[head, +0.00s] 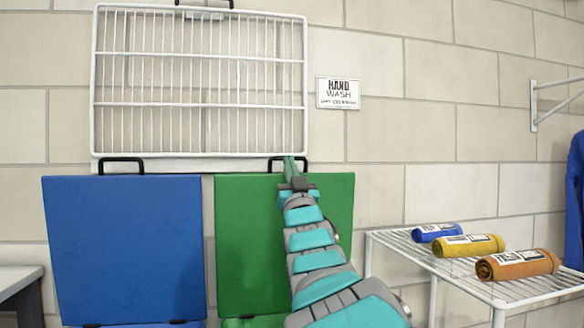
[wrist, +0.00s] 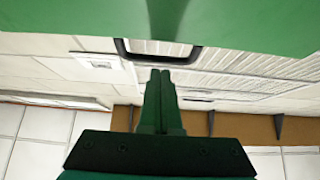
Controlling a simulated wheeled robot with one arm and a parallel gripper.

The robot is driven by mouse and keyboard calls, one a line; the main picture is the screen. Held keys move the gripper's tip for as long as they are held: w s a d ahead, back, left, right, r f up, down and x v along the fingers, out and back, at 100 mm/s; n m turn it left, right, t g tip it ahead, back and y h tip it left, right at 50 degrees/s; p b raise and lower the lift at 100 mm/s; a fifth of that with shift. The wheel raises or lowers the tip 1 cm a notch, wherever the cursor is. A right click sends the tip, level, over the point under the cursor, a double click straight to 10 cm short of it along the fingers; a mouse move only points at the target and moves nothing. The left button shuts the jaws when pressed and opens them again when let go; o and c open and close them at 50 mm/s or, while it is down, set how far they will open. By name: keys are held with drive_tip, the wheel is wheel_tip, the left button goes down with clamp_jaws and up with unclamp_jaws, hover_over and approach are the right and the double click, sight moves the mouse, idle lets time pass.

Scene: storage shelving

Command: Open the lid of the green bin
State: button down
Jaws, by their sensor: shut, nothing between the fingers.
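The green bin's lid (head: 245,225) stands upright against the wall, its black handle (head: 272,160) at the top edge and a hinge at its lower edge. The lid also fills the top of the wrist view (wrist: 200,20), with the handle (wrist: 128,52) below it. My gripper (head: 289,160) reaches up across the lid's right side, its fingertips overlapping the handle in the head view. In the wrist view its fingers (wrist: 160,75) are shut and empty, close to the handle; I cannot tell if they touch it. The bin's body is out of view.
A blue lid (head: 125,245) stands upright to the left. A white wire rack (head: 200,85) hangs above both lids. A wire shelf (head: 425,255) at right carries blue, yellow and orange rolls. A hand wash sign (head: 338,93) is on the wall. A grey table edge is at far left.

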drive_tip(key=shift+w+a, duration=0.1)
drive_tip(key=shift+w, duration=0.15)
drive_tip(key=shift+w+a+r+g+p, duration=0.1)
drive_tip(key=shift+w+a+g+p, duration=0.1)
drive_tip(key=shift+w, duration=0.35)
drive_tip(key=shift+w+a+r+g+p, duration=0.1)
drive_tip(key=shift+w+g+p, duration=0.1)
drive_tip(key=shift+w, duration=0.3)
drive_tip(key=shift+w+a+r+g+p, duration=0.1)
drive_tip(key=shift+w+a+p, duration=0.1)
drive_tip(key=shift+w, duration=0.35)
drive_tip(key=shift+f, duration=0.1)
